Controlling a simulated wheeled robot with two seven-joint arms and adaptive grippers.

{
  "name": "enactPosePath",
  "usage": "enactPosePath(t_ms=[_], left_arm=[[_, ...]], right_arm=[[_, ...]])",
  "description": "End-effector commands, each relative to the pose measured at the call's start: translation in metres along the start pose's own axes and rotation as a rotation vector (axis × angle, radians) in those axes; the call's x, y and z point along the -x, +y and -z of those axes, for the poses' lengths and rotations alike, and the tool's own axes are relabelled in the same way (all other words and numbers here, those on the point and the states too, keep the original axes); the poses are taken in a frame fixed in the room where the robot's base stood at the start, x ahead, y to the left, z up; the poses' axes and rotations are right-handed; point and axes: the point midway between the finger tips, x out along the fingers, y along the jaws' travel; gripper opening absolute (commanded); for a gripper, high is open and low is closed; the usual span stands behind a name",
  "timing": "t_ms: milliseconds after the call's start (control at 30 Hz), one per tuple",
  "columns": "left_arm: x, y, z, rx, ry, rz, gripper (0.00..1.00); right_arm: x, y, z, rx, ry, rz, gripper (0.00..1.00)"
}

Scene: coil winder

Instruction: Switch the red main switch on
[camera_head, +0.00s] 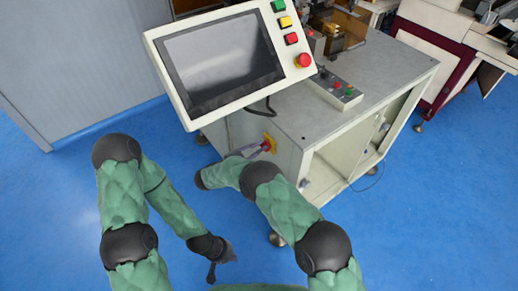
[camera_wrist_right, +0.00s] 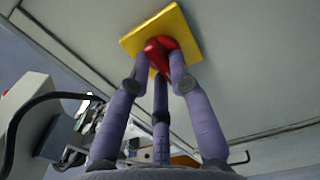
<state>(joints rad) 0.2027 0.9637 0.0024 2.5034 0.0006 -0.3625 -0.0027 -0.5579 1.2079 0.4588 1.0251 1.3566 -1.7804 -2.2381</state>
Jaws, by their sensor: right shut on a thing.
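The red main switch (camera_wrist_right: 160,46) sits on a square yellow plate (camera_wrist_right: 187,28) on the pale machine cabinet's side. In the right wrist view the fingers of my right gripper (camera_wrist_right: 158,76) are shut on the red knob, with fingers on both sides of it. The fingers hide part of the knob, and I cannot tell its exact turn. In the head view the yellow plate (camera_head: 270,138) shows on the cabinet wall beside my right gripper (camera_head: 258,150). My left gripper (camera_head: 222,265) hangs low over the blue floor, away from the switch, with its fingers apart and empty.
A tilted control panel (camera_head: 222,62) with a dark screen and several coloured buttons overhangs the cabinet (camera_head: 380,70) above the switch. A dark cable (camera_head: 262,110) hangs under it. A grey wall cabinet (camera_head: 70,60) stands at the left. The blue floor in front is clear.

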Motion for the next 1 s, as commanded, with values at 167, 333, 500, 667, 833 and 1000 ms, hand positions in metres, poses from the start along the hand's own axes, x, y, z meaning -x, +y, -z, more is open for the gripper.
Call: enactPosePath(t_ms=[167, 333, 500, 667, 833, 1000], left_arm=[[0.0007, 0.0003, -0.0001, 0.0, 0.0, 0.0, 0.0], [0.0022, 0.0008, -0.0001, 0.0, 0.0, 0.0, 0.0], [0.0041, 0.0015, -0.0002, 0.0, 0.0, 0.0, 0.0], [0.005, 0.0018, -0.0003, 0.0, 0.0, 0.0, 0.0], [0.0048, 0.0018, -0.0003, 0.0, 0.0, 0.0, 0.0], [0.0037, 0.0014, -0.0002, 0.0, 0.0, 0.0, 0.0]], right_arm=[[-0.0001, -0.0004, -0.0004, -0.029, 0.0, 0.001, 0.0], [0.0, -0.0004, -0.0008, -0.109, 0.0, 0.001, 0.0], [-0.0001, -0.0004, -0.0013, -0.241, 0.0, 0.001, 0.0], [-0.0001, -0.0007, -0.0019, -0.39, 0.0, 0.001, 0.0], [0.0001, -0.0018, -0.0028, -0.552, 0.0, 0.001, 0.0], [0.0002, -0.0028, -0.0034, -0.713, 0.0, 0.001, 0.0]])
